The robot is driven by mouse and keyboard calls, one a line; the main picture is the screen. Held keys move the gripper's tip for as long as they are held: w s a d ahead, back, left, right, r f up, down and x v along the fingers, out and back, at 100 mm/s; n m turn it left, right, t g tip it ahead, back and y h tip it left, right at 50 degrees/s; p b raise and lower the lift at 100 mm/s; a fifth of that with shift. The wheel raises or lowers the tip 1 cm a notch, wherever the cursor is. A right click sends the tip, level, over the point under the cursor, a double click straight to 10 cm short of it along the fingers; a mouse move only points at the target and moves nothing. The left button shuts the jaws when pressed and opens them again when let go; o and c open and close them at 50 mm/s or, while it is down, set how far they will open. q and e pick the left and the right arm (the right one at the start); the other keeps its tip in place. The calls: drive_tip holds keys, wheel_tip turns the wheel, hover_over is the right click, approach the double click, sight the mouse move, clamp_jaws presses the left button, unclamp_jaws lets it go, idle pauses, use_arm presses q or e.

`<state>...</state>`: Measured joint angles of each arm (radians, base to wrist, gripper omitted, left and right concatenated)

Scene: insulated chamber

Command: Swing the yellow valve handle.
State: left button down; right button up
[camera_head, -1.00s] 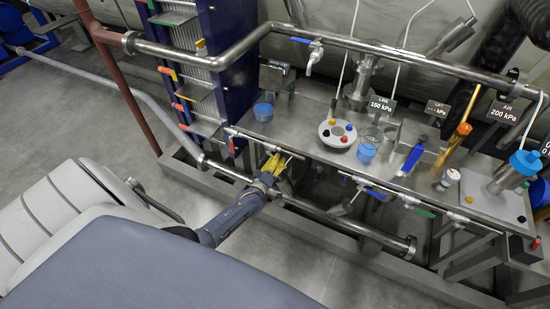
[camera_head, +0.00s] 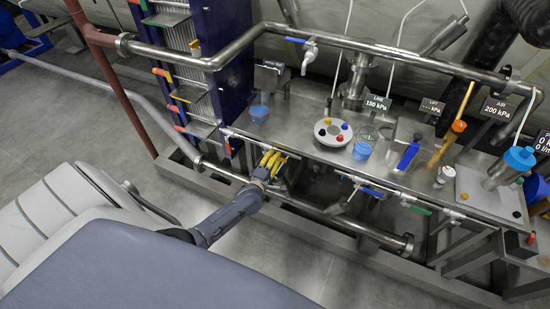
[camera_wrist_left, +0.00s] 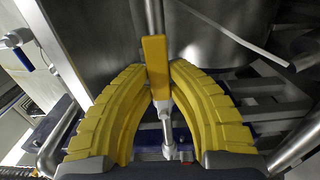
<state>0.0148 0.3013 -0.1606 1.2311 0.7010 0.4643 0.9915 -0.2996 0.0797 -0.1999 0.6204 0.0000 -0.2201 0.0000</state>
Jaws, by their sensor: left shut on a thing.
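The yellow valve handle (camera_wrist_left: 156,66) shows in the left wrist view as a flat yellow bar on a metal valve stem (camera_wrist_left: 168,130). My left gripper (camera_wrist_left: 158,75) has two ribbed yellow fingers, one on each side of the handle, shut on it. In the head view my left gripper (camera_head: 272,161) is at the front edge of the steel bench, above the lower pipe; the handle is hard to tell apart from the yellow fingers there. My right gripper is not in view.
A lower steel pipe (camera_head: 330,217) runs along the bench front, with a blue valve handle (camera_head: 372,192) and a green one (camera_head: 421,210) to the right. The steel bench (camera_head: 300,148) holds cups, a round white holder (camera_head: 333,131) and pressure signs. A dark blue plate stack (camera_head: 228,75) stands left.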

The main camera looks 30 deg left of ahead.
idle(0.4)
use_arm(q)
drive_tip(key=c, duration=1.3)
unclamp_jaws()
drive_tip(key=shift+s, duration=0.1)
drive_tip(key=s, duration=0.4)
drive_tip(key=s+d, duration=0.1)
drive_tip(key=s, duration=0.6)
drive_tip(key=shift+s+d, duration=0.35)
drive_tip(key=shift+s, duration=0.05)
